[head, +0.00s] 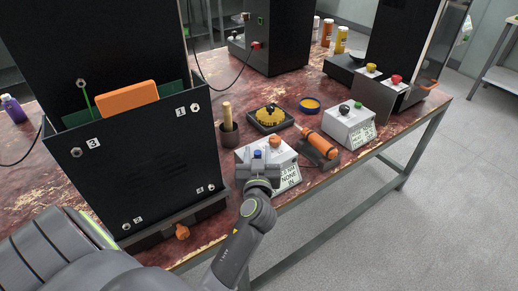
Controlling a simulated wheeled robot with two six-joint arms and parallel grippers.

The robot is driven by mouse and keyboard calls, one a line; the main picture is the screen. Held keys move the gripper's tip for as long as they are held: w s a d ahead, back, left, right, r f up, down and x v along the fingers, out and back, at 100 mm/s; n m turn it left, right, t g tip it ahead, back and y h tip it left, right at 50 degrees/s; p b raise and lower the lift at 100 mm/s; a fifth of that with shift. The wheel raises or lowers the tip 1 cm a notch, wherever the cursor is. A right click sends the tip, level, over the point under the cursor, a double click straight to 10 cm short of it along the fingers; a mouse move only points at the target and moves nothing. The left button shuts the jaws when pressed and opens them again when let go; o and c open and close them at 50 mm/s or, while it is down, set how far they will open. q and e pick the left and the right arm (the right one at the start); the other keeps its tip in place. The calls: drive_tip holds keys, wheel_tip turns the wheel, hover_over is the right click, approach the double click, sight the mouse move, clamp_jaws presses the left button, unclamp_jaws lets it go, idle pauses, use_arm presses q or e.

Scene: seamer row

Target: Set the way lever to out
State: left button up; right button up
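A white control box (288,170) stands near the front edge of the bench, with an orange knob (274,141) and a blue knob (258,154) on top. A printed card on its front is partly covered; "NONE" and "IN" can be read. My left gripper (258,162) is at the front left of this box, right at the blue knob. Its fingers are too small and overlapped to show whether they grip the knob. No part is clearly labelled as the way lever, and its setting cannot be read. My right gripper is not in view.
A second white box (345,125) with black and green knobs stands to the right, past an orange cylinder (318,146) on a dark stand. A tall black panel (150,160) rises at left. A wooden-handled tool in a cup (228,133) and a yellow toothed part (270,115) stand behind.

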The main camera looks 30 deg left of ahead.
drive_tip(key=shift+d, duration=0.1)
use_arm(q)
drive_tip(key=shift+s, duration=0.1)
drive_tip(key=shift+c, duration=1.1)
clamp_jaws()
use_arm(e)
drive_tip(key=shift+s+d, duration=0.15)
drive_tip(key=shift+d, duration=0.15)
